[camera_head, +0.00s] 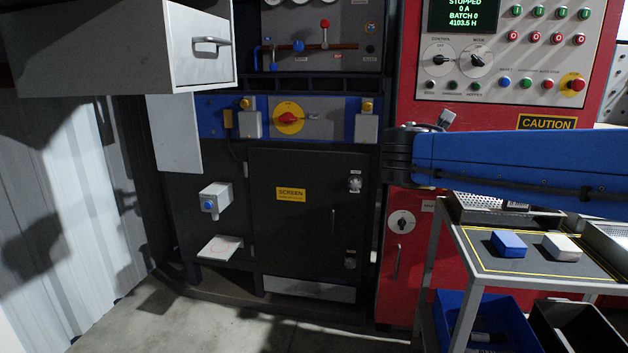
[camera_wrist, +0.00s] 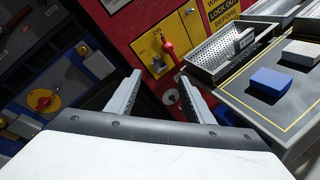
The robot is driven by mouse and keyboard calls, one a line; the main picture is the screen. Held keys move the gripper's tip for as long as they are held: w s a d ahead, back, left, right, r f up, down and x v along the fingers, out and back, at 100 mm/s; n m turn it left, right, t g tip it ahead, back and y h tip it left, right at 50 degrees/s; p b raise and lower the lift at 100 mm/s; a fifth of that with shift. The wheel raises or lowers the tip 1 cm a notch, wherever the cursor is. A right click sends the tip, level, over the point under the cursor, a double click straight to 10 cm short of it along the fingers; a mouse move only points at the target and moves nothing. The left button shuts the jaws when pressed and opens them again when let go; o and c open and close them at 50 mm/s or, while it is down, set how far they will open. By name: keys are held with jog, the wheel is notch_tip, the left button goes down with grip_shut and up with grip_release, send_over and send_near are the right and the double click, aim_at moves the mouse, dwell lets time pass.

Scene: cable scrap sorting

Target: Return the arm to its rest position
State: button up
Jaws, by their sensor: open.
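My blue arm (camera_head: 520,160) reaches in from the right edge in the head view, in front of the red cabinet. My gripper (camera_wrist: 158,82) shows in the wrist view with its two fingers spread apart and nothing between them. Past the fingers is the red cabinet front with a yellow switch plate (camera_wrist: 150,50) and a red handle. In the head view the gripper fingers cannot be made out.
A cart (camera_head: 465,262) at the right carries a blue block (camera_head: 508,243), a pale block (camera_head: 562,246) and perforated trays (camera_head: 490,208). A blue bin (camera_head: 500,315) and a black bin (camera_head: 575,330) are below. A grey drawer (camera_head: 180,60) juts out upper left. Floor (camera_head: 230,330) in front is clear.

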jog(key=s+d+f+m+g+y, duration=0.1)
jog(key=s+d+f+m+g, duration=0.2)
jog(key=s+d+f+m, duration=0.4)
jog(key=s+d+f+m+g+y, duration=0.1)
jog(key=s+d+f+m+g, duration=0.15)
jog(key=s+f+m, duration=0.5)
jog(key=s+a+f+m+g+y, duration=0.1)
jog(key=s+a+f+m+y, duration=0.1)
jog(key=s+f, duration=0.4)
jog(key=s+a+f+m+g+y, duration=0.2)
jog(key=s+f+m, duration=0.4)
jog(key=s, duration=0.5)
jog(key=shift+s+a+f+y, duration=0.15)
jog(key=shift+a+f+y, duration=0.45)
jog(key=shift+a, duration=0.45)
